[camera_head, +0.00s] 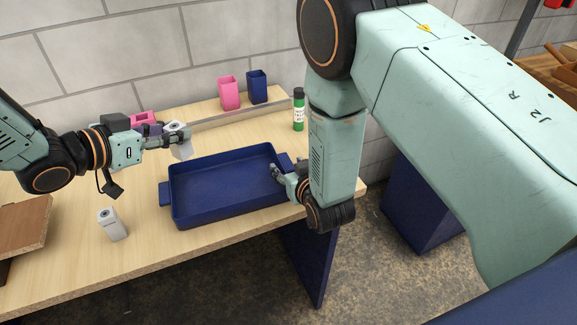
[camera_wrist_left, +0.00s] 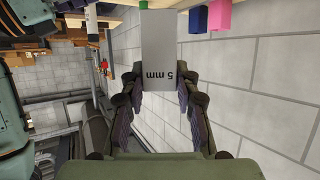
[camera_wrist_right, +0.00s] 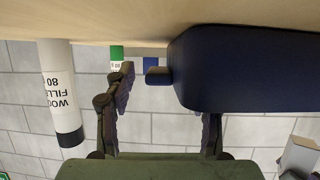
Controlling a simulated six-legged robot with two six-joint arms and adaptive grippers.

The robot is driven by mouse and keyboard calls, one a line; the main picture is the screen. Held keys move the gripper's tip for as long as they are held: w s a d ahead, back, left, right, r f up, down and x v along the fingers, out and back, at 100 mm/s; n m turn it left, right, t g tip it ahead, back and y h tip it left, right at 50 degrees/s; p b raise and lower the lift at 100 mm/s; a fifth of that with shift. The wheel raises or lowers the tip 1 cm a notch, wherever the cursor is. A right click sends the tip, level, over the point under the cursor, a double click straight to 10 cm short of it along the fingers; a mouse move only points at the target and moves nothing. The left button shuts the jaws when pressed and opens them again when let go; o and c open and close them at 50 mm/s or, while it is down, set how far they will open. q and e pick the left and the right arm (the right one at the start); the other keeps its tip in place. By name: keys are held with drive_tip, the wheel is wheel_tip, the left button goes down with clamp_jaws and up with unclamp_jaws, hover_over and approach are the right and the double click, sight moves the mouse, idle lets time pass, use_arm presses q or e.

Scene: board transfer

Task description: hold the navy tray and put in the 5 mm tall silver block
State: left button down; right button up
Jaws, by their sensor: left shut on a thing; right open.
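The navy tray (camera_head: 222,188) lies on the table, its inside empty, with a handle at each end. My left gripper (camera_head: 184,138) is shut on a silver block (camera_head: 182,152) and holds it above the table, near the tray's back left corner. In the left wrist view this silver block (camera_wrist_left: 159,50) reads "5 mm" between the fingers. My right gripper (camera_head: 278,176) is open at the tray's right end. In the right wrist view the tray (camera_wrist_right: 250,70) and its handle (camera_wrist_right: 157,75) show close by; the tray hides part of one finger.
Another silver block (camera_head: 112,224) stands on the table left of the tray. A pink cup (camera_head: 229,93) and a navy cup (camera_head: 257,86) stand at the back. A bottle (camera_head: 299,110) stands behind the tray's right end. A brown wooden piece (camera_head: 22,225) lies at the left.

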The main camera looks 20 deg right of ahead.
drive_tip(key=shift+w+f, duration=0.3)
drive_tip(key=shift+w, duration=0.35)
drive_tip(key=shift+s+r, duration=0.15)
drive_tip(key=shift+s, duration=0.1)
drive_tip(key=c, duration=0.4)
drive_tip(key=shift+w, duration=0.15)
drive_tip(key=c, duration=0.5)
clamp_jaws()
